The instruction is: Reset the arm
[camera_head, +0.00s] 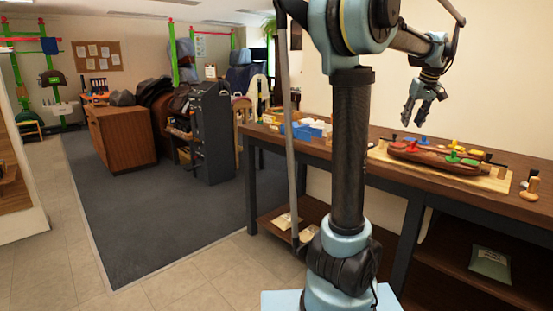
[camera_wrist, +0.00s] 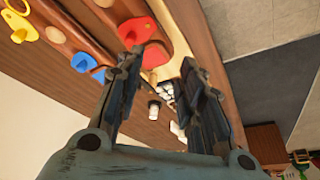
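My gripper (camera_head: 428,98) is raised in the air above the workbench (camera_head: 465,184), over the left part of the things on it. In the wrist view my gripper (camera_wrist: 160,92) shows its two dark fingers apart, with nothing between them. My arm stands upright in front of the bench and bends over to the right at the top. A dark red-brown padded piece with coloured clamps (camera_head: 440,160) lies on a light wooden board (camera_head: 490,180) on the bench. In the wrist view, red, blue and yellow clamps (camera_wrist: 137,31) show beyond the fingers.
A blue bin (camera_head: 302,132) with pale contents stands on the bench left of my arm. A small round thing with a peg (camera_head: 529,188) stands at the right. A bag (camera_head: 490,264) lies on the lower shelf. Carpet (camera_head: 165,210) to the left is clear. A brown cabinet (camera_head: 121,136) stands farther back.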

